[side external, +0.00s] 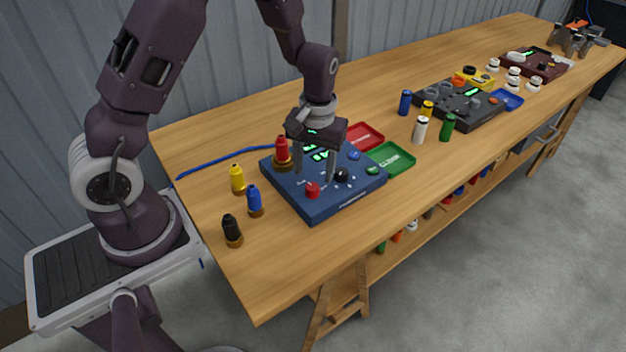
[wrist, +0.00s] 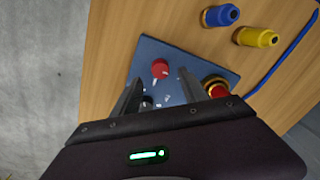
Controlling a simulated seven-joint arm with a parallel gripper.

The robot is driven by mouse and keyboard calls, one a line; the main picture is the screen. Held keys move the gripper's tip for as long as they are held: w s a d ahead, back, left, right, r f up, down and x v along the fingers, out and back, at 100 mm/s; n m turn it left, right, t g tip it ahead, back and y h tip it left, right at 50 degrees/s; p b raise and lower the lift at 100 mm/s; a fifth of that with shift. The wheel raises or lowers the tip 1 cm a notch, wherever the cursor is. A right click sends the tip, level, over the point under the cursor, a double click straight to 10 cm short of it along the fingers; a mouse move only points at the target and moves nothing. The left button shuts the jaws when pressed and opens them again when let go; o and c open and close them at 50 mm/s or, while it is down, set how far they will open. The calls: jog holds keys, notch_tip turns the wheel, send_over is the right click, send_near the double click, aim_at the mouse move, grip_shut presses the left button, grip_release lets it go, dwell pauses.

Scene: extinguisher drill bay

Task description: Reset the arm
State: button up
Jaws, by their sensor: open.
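My gripper (side external: 315,174) is open and empty, pointing down over a blue control box (side external: 335,203). Its fingers hang above the box's panel, near a red knob (side external: 312,190) and a black knob (side external: 342,174); whether they touch anything is unclear. In the wrist view the two fingers (wrist: 160,84) are spread apart, with the red knob (wrist: 160,68) lying beyond and between them. A red bottle (side external: 282,147) with a brown base stands at the box's back left, beside my gripper. Green lit displays show on the panel, partly hidden by my gripper.
Yellow (side external: 237,179), blue (side external: 254,198) and black (side external: 231,228) bottles stand left of the box. Red (side external: 367,134) and green (side external: 398,160) trays lie to its right. White (side external: 420,130) and green (side external: 447,127) bottles stand farther right. A blue cable (side external: 215,163) lies behind. The front table edge is clear.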

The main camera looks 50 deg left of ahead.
notch_tip(320, 180, up, 2)
jog(key=s+d+r+m+t, duration=0.2)
jog(key=s+d+r, duration=0.1)
jog(key=r, duration=0.7)
jog(key=s+d+r+m+t, duration=0.1)
jog(key=s+r+m+t, duration=0.1)
jog(key=s+r, duration=0.3)
jog(key=s+d+r+m+t, duration=0.1)
jog(key=s+r, duration=0.5)
jog(key=s, duration=0.6)
jog(key=shift+d+m+t, duration=0.35)
jog(key=shift+m+t, duration=0.15)
jog(key=shift+m, duration=0.5)
jog(key=shift+r, duration=0.1)
